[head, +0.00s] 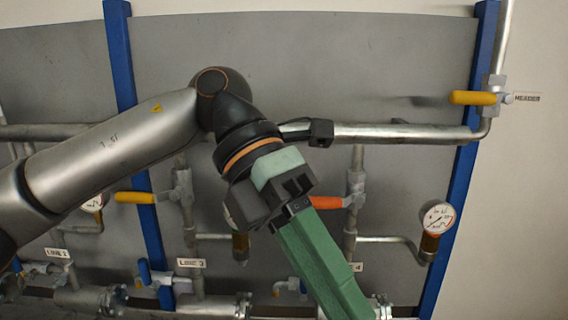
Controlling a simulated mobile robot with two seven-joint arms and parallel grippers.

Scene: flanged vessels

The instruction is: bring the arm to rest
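My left arm comes in from the left, bends at a black joint and points down to the right in the head view. Its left gripper (335,290) has a black body with a pale green band and a long green part that runs out of the bottom edge. The tip is cut off, so I cannot tell whether it is open or shut, or whether it holds anything. It hangs in front of the pipework and hides part of it. My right gripper is not in view.
An orange valve handle (328,202) shows close behind the gripper. A yellow handle (135,197) is left, another yellow handle (472,97) upper right. A pressure gauge (437,217) is right. Blue posts (465,150) frame the grey panel (400,65). Flanged pipes (215,306) run along the bottom.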

